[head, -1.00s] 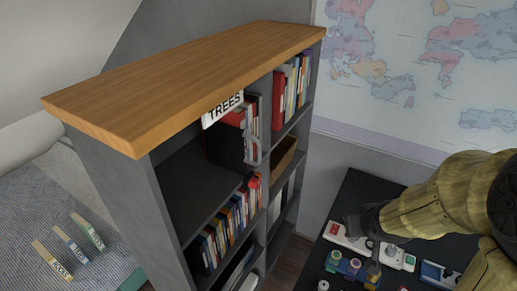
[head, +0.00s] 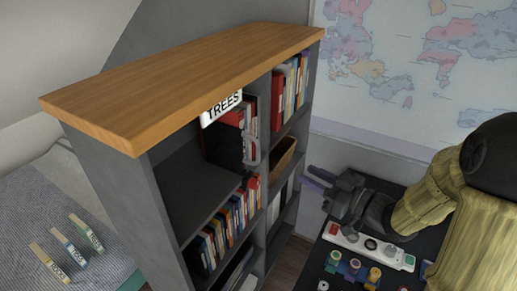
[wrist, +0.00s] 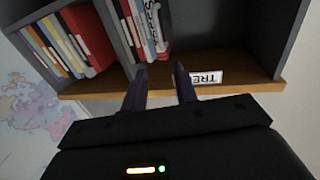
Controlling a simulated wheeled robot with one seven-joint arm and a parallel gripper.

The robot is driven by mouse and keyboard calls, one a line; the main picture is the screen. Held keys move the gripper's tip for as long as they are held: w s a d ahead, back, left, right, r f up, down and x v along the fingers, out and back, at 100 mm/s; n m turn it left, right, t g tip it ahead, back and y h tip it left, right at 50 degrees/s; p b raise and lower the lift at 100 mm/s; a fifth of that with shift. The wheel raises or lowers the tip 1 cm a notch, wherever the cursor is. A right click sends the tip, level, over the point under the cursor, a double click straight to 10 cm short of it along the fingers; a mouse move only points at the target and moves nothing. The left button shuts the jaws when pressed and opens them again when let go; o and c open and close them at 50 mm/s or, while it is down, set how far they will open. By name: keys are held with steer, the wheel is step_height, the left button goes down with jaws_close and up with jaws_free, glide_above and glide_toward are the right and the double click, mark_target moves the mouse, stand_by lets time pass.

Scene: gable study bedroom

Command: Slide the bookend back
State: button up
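A dark upright panel (head: 222,148), which seems to be the bookend, stands in the upper near compartment under the TREES sign (head: 221,107). A short row of books (head: 251,125) stands right beside it. In the wrist view, these books (wrist: 146,28) appear above my fingertips; I cannot clearly make out the bookend there. My gripper (head: 306,175) is to the right of the bookcase, in front of its open side and apart from it. In the wrist view, my gripper (wrist: 160,68) has its two fingers spread with nothing between them.
The grey bookcase (head: 100,185) has a wooden top. Lower shelves hold more books (head: 228,222) and a brown basket (head: 283,160). A dark table (head: 335,258) with a white power strip (head: 365,245) stands at the right. A bed (head: 40,220) lies left.

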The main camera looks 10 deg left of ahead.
steer(key=p, duration=0.4)
glide_above(259, 164)
steer(key=shift+w+a, duration=0.2)
steer(key=shift+w, duration=0.15)
steer(key=shift+d, duration=0.1)
jaws_close()
